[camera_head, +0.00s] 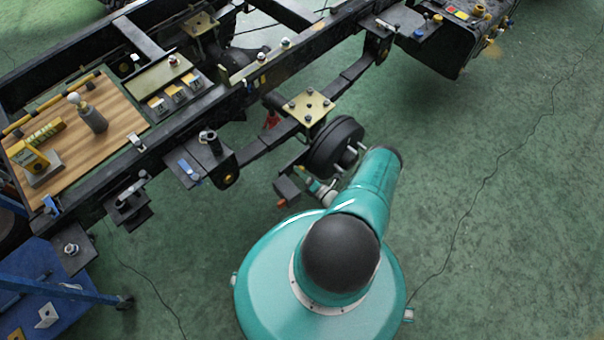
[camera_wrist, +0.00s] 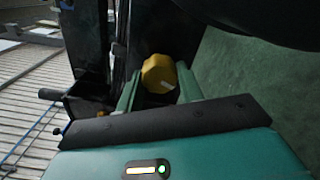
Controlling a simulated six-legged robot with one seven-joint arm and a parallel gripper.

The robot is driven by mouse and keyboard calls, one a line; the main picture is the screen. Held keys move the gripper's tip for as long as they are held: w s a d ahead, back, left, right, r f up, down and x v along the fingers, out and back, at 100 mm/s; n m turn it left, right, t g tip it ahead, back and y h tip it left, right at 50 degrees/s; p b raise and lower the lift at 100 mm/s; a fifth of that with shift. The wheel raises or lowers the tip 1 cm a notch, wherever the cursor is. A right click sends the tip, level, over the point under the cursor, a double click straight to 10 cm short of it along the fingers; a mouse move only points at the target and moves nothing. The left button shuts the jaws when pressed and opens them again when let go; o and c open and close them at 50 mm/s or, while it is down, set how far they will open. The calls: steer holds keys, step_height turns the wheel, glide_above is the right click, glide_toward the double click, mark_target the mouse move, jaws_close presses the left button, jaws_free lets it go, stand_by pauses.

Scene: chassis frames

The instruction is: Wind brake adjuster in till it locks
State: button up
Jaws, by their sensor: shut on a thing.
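The brake adjuster shows in the wrist view as a yellow faceted knob (camera_wrist: 158,72) with a pale mark on its lower face. My gripper (camera_wrist: 158,82) has its two green fingers on either side of this knob and is shut on it. The inner contact faces are partly hidden by the knob and the dim light. In the camera_head view, my teal arm reaches up beside the black brake drum (camera_head: 334,148) on the axle. My fingers and the yellow knob cannot be made out there.
The black chassis frame (camera_head: 190,112) runs diagonally across the camera_head view. A wooden board (camera_head: 112,125) on it carries small parts. A blue cart (camera_head: 50,285) stands at lower left. Green floor (camera_head: 500,220) on the right is clear.

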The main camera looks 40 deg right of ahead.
steer(key=shift+s+m, duration=0.1)
steer(key=shift+m, duration=0.7)
steer(key=o, duration=1)
steer(key=s, duration=1.3)
steer(key=shift+s+d, duration=0.15)
steer(key=shift+s, duration=0.25)
